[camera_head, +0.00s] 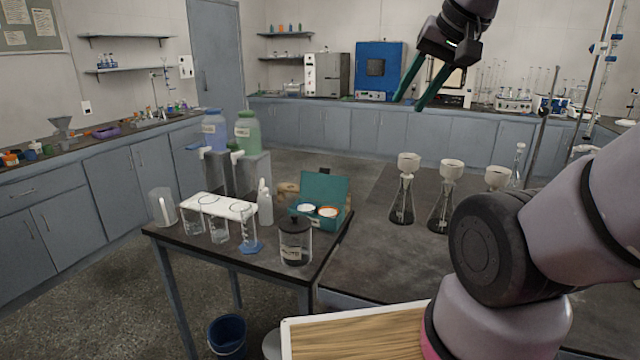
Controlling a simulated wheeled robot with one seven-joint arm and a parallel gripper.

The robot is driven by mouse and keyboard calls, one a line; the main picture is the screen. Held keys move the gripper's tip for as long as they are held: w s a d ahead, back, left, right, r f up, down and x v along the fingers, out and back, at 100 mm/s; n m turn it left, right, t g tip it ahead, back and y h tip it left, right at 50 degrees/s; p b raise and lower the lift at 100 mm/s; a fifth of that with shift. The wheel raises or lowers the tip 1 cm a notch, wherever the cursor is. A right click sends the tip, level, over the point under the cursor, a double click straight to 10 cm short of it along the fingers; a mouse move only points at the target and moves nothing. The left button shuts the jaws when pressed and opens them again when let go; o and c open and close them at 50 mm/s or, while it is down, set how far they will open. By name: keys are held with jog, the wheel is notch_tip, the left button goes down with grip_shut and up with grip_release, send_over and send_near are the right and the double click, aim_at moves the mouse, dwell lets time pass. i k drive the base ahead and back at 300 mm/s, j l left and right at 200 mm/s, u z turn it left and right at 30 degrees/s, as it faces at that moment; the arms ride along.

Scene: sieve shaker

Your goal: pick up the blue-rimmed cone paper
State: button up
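A teal box (325,188) with its lid up stands at the right back of the dark table. Two round white papers lie in it. The right paper (328,212) has an orange-red rim. The left paper (306,209) looks white with a thin rim; at this size I cannot tell for sure that the rim is blue. My gripper (409,104) is raised in the air at the upper right, well apart from the box. Its two dark green fingers are spread and nothing shows between them.
On the dark table (185,256), a lidded glass jar (295,242), a white squeeze bottle (265,205) and several beakers stand around the box. A white rack (230,204) is behind the beakers. Flasks with white funnels (402,198) stand to the right.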

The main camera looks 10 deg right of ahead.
aim_at(308, 207)
jog(key=z, duration=1.55)
jog(key=u, duration=1.7)
jog(key=i+j+z, duration=0.1)
jog(key=j, duration=0.3)
jog(key=i+j+z, duration=0.1)
jog(key=j, duration=0.25)
jog(key=i+j+z, duration=0.1)
jog(key=i+j, duration=0.15)
jog(key=j, duration=0.2)
jog(key=i+j+z, duration=0.1)
jog(key=j, duration=0.3)
jog(key=i+j+z, duration=0.15)
jog(key=j, duration=0.25)
jog(key=i+j+z, duration=0.1)
jog(key=j, duration=0.35)
